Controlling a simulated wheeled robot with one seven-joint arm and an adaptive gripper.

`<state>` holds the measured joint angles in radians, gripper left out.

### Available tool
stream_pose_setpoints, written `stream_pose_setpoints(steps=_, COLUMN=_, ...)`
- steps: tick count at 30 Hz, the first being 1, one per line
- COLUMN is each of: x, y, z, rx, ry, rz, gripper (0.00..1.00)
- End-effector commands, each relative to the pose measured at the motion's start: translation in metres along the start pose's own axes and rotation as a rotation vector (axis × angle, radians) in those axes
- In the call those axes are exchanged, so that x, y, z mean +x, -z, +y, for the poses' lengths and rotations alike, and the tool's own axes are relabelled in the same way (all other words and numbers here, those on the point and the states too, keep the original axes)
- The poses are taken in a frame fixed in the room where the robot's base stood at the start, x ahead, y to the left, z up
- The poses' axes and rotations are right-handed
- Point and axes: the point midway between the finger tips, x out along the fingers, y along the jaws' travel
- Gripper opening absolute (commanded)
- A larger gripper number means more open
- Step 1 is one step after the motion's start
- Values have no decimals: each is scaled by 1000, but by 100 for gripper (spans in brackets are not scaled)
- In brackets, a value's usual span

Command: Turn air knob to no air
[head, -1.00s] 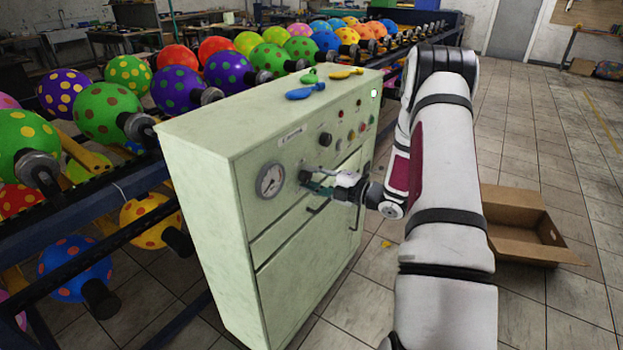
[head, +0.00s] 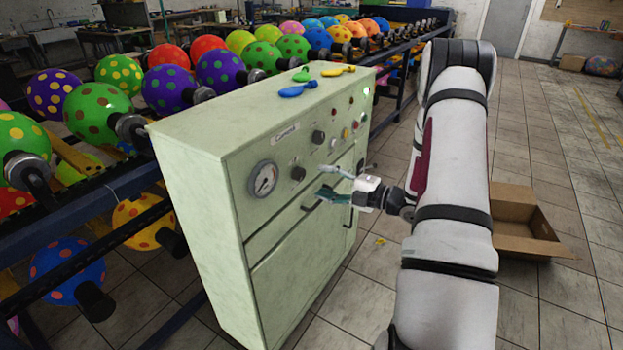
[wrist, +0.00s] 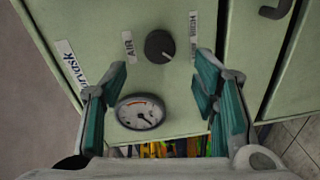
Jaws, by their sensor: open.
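The air knob (head: 298,173) is a round black knob on the front panel of the pale green cabinet (head: 196,190), right of the pressure gauge (head: 263,179). In the wrist view the knob (wrist: 160,46) shows between an "AIR" label and another label that is hard to read. Its exact pointer direction is hard to tell. My gripper (head: 331,184) is open and empty, in front of the panel and to the right of the knob, apart from it. In the wrist view its teal-padded fingers (wrist: 162,78) are spread wide, with the gauge (wrist: 140,112) seen between them.
A second black knob (head: 318,137), small buttons and handles sit on the panel. Blue, green and yellow uninflated balloons (head: 298,90) lie on the cabinet top. A rack of dotted balloons (head: 98,110) stands behind. An open cardboard box (head: 528,238) lies on the floor at right.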

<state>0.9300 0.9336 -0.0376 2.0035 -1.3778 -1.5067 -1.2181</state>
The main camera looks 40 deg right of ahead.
Motion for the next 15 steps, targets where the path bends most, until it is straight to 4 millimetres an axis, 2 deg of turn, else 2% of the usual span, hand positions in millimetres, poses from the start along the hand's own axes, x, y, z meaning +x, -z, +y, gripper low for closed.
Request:
stream_pose_setpoints(steps=1, x=-11, y=-1, z=0, rx=0, ry=-1, rz=-3, gripper=54)
stream_pose_setpoints(steps=6, x=-37, y=0, z=0, rx=-1, ry=-1, rz=-1, gripper=54)
stream_pose_setpoints(steps=10, x=-48, y=0, z=0, rx=-1, ry=0, rz=0, gripper=54)
stream_pose_setpoints(steps=15, x=-52, y=0, z=0, rx=-1, ry=0, rz=1, gripper=54)
